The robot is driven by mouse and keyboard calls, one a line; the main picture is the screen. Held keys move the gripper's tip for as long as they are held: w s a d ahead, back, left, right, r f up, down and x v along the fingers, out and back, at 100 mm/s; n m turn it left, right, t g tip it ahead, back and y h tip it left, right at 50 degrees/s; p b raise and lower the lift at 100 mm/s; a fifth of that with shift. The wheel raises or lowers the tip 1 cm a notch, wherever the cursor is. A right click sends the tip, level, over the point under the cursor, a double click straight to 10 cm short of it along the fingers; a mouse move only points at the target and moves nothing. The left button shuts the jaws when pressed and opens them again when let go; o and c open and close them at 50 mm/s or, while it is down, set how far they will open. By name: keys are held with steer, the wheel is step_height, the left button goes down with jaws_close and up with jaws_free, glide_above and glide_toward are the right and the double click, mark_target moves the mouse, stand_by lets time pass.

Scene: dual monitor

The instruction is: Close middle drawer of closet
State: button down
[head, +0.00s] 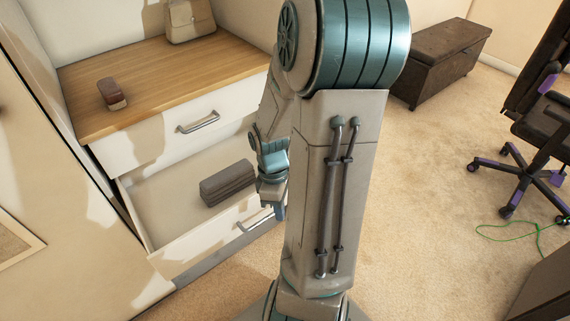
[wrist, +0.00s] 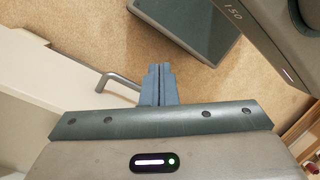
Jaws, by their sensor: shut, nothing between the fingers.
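The closet is a white cabinet with a wooden top (head: 150,80). Its top drawer (head: 160,140) is closed. The drawer below it (head: 165,205) is pulled open and holds a dark grey folded item (head: 228,183). The open drawer's bar handle (head: 256,220) is on its front, and a bar handle also shows in the wrist view (wrist: 117,84). My gripper (head: 279,212) is shut and empty, just outside the open drawer's front near the handle. In the wrist view, its fingertips (wrist: 158,70) point past the handle's right side. My arm hides the drawer's right end.
An office chair (head: 535,150) and a green cable (head: 510,228) are at the right. Carpet between is free. A bag (head: 188,20) and a small brown object (head: 111,93) sit on top.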

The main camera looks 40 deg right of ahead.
steer(key=s+d+r+n+t+y+p, duration=0.2)
steer(key=d+r+n+t+y+p, duration=0.3)
steer(key=d+n+t+p, duration=0.65)
steer(key=w+a+f+m+g+h+b, duration=0.1)
steer(key=w+a+f+m+g+b, duration=0.1)
steer(key=w+f+b, duration=0.3)
steer(key=shift+w+f+m+g+b, duration=0.4)
steer(key=shift+w+f, duration=0.4)
steer(key=shift+w, duration=1.1)
